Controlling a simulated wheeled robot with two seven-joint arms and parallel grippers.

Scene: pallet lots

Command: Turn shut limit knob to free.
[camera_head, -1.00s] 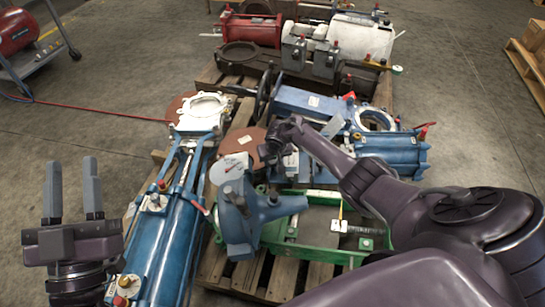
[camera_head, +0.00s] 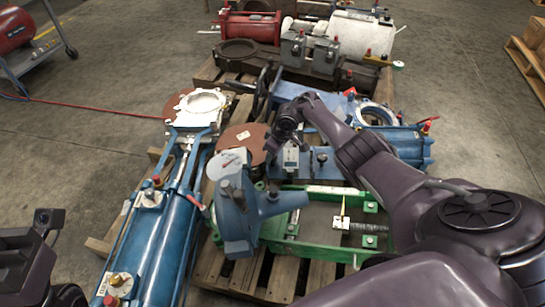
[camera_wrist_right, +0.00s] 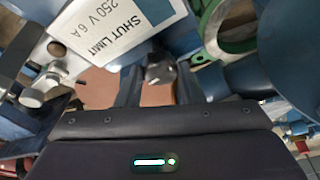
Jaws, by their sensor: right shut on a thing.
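The white label reading SHUT LIMIT, 250 V 6 A (camera_wrist_right: 115,30) shows at the top of the right wrist view. My right gripper (camera_wrist_right: 158,82) is shut on this knob, with one dark finger on each side. The knob's front marking cannot be read. In the head view my right gripper (camera_head: 271,166) reaches down beside the blue actuators, and its grip is hidden. My left gripper (camera_head: 28,258) is cut off at the lower left edge, and its fingers cannot be made out.
A second silver knob (camera_wrist_right: 42,92) stands left of the label. A blue part with a round white dial (camera_head: 227,164) is left of my right gripper. A green frame (camera_head: 325,247) and a long blue cylinder (camera_head: 150,250) lie close by on wooden pallets.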

